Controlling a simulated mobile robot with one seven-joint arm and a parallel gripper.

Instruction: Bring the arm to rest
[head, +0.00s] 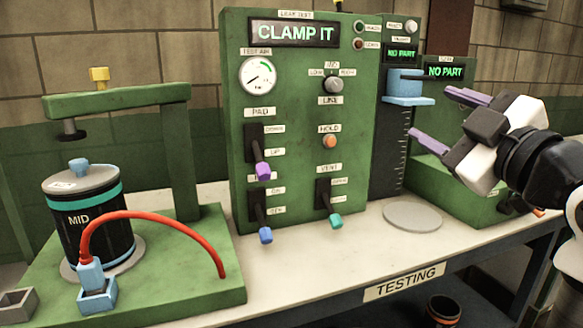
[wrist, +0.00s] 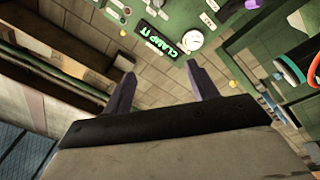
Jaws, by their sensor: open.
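My gripper (head: 440,117) is at the right of the head view, raised above the bench in front of the machine's right end. Its two purple fingers are apart with nothing between them. In the wrist view the gripper (wrist: 158,85) is also open and empty, with the green panel and its lit sign beyond the fingertips. My arm comes in from the right edge of the head view.
A green panel (head: 300,150) reads "CLAMP IT". At left, a black canister (head: 92,225) marked "MID" stands under a green clamp frame (head: 115,100), with a red hose (head: 165,218) beside it. A round grey plate (head: 412,216) on the bench is bare.

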